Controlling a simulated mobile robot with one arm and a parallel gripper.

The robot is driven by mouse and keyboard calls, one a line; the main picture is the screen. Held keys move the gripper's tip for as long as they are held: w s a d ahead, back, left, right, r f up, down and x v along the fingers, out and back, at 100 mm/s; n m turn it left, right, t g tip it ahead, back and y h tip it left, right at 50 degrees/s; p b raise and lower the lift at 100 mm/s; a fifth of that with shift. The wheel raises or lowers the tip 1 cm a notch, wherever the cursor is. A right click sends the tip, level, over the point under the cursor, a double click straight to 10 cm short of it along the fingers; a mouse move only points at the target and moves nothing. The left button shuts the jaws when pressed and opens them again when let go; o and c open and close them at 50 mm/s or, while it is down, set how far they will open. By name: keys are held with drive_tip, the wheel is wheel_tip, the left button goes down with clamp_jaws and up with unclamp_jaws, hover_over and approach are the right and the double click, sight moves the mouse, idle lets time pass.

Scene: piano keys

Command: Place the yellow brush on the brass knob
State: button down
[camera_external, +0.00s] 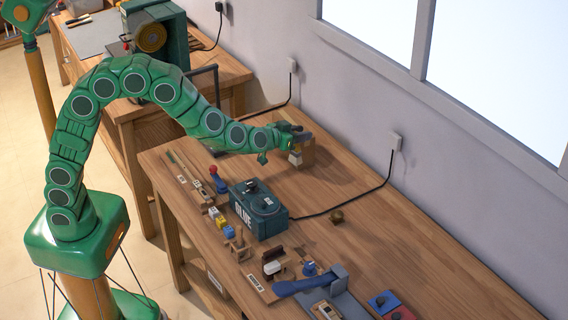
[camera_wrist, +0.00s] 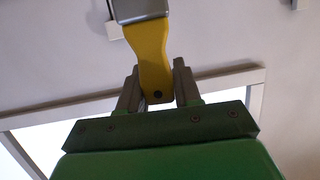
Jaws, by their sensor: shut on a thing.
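The yellow brush (camera_wrist: 154,50) shows in the wrist view, with its yellow handle between the two fingers of my gripper (camera_wrist: 157,78) and a grey metal band at its far end. My gripper is shut on the handle. In the external view my gripper (camera_external: 291,141) is over the back part of the workbench, by the wall; the brush is small and hard to make out there. A small brass knob (camera_external: 337,217) sits on the bench top, nearer the camera and to the right of my gripper. It is apart from the brush, and nothing rests on it.
A dark green glue box (camera_external: 258,210) stands on the bench (camera_external: 400,255), its black cable running to a wall socket (camera_external: 396,141). Small tools and blocks line the front edge. A blue-handled tool (camera_external: 305,285) lies nearer the camera. Bench around the knob is mostly clear.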

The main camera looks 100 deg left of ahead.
drive_tip(key=w+d+n+g+y, duration=0.2)
drive_tip(key=d+n+g, duration=0.1)
drive_tip(key=d, duration=0.7)
drive_tip(key=w+a+f, duration=0.2)
drive_tip(key=w+f, duration=0.4)
drive_tip(key=f, duration=0.1)
drive_tip(key=w+a+f, duration=0.2)
drive_tip(key=w+f, duration=0.4)
drive_tip(key=shift+w+a+f, duration=0.35)
drive_tip(key=shift+w+f, duration=0.05)
idle(0.5)
drive_tip(key=shift+f, duration=0.15)
drive_tip(key=c, duration=0.8)
unclamp_jaws()
